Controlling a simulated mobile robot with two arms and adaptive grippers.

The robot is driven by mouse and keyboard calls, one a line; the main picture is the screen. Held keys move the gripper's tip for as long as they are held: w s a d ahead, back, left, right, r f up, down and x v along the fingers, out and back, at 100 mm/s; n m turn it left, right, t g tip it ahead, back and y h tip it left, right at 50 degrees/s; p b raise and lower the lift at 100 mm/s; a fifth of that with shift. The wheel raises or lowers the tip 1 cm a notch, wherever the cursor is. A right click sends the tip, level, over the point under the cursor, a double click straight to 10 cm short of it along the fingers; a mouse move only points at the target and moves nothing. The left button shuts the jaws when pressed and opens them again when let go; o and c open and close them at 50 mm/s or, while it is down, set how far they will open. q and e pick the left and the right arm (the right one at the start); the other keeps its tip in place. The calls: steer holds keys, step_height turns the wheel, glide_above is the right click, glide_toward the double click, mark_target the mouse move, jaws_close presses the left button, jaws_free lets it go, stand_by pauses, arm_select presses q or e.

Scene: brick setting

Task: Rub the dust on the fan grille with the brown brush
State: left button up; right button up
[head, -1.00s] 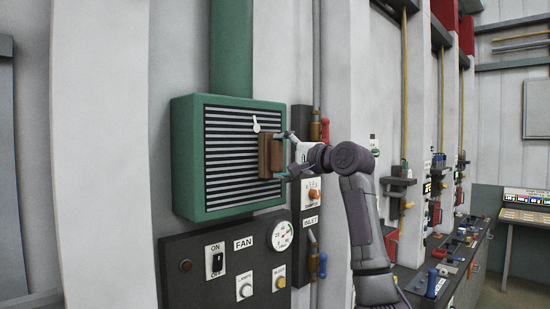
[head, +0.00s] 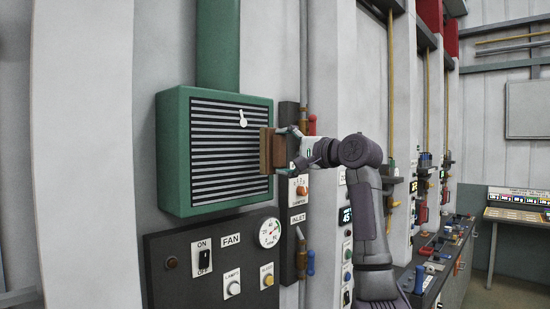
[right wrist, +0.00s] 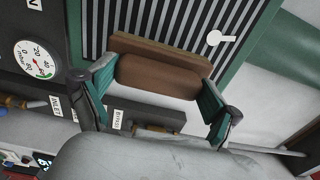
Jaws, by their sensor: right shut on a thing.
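The fan grille (head: 218,148) is a panel of dark and light horizontal slats in a green box on the wall. A small white tag or lever (head: 242,118) sits on its upper right part. My right gripper (head: 282,150) is shut on the brown brush (head: 267,150), which is at the grille's right edge. In the right wrist view the brush (right wrist: 158,75) lies between the two fingers, its long side facing the slats. I cannot tell whether it touches them. No dust can be made out on the slats. My left gripper is not in view.
Below the grille is a dark fan panel (head: 212,275) with a switch, buttons and a gauge (head: 269,232). To the right, a narrow panel with a knob (head: 302,190) and handles stands close to my right gripper. A console bench (head: 440,255) runs further right.

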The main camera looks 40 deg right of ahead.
steer(key=shift+s+d, duration=0.1)
steer(key=shift+s, duration=0.9)
steer(key=shift+s+d+b, duration=0.1)
steer(key=shift+s+b, duration=0.6)
steer(key=shift+s, duration=0.85)
